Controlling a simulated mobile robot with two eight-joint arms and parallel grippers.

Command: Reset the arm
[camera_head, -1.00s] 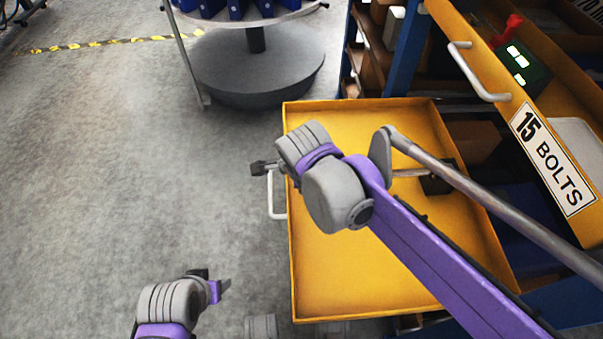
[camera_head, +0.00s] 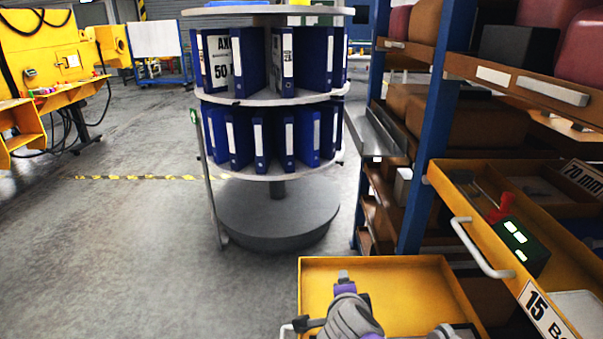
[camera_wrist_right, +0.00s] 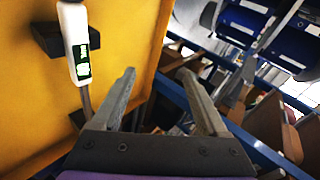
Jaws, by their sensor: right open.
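My right wrist and gripper (camera_head: 325,302) show at the bottom of the head view, over the open yellow drawer. Its outline is small there and partly cut off. In the right wrist view the two grey fingers of this gripper (camera_wrist_right: 160,95) stand well apart, with nothing between them. My left arm is not in the head view.
The yellow drawer (camera_head: 307,285) is open at lower centre; the "15 bolts" drawer (camera_head: 505,282) sticks out at right. A round rack of blue binders (camera_head: 268,175) stands behind, beside blue-post shelving (camera_head: 428,150). The floor (camera_head: 150,260) at left is clear. A white device (camera_wrist_right: 76,40) shows in the wrist view.

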